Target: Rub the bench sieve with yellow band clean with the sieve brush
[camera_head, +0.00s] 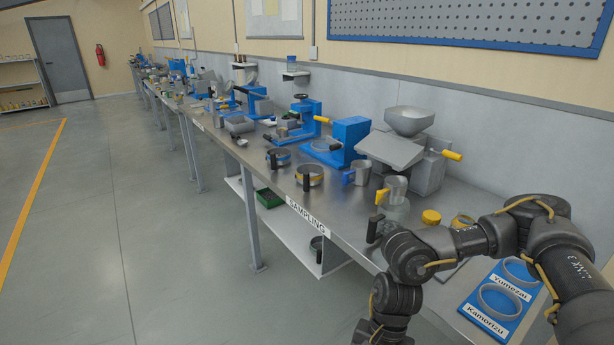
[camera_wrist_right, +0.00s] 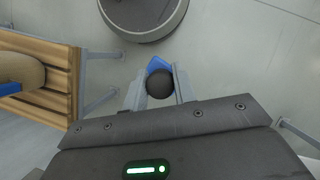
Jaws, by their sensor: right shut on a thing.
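A sieve with a yellowish band (camera_head: 309,176) and a dark handle stands near the front edge of the bench, above the SAMPLING label. A similar sieve with a bluish band (camera_head: 278,158) stands just behind it to the left. My right gripper (camera_wrist_right: 158,86) is shut on a dark, round-ended thing (camera_wrist_right: 160,84) with a blue part behind it. It is seen end-on over the floor, so I cannot tell whether it is the sieve brush. In the head view my right arm comes in from the right and its gripper is below the frame. My left gripper is not in view.
The long steel bench (camera_head: 250,158) carries blue machines and a grey hopper (camera_head: 409,121). A clear jug (camera_head: 394,190), a yellow-lidded jar (camera_head: 431,217) and a blue ring board (camera_head: 500,300) are near my right arm. A slatted wooden piece (camera_wrist_right: 50,75) is left in the wrist view.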

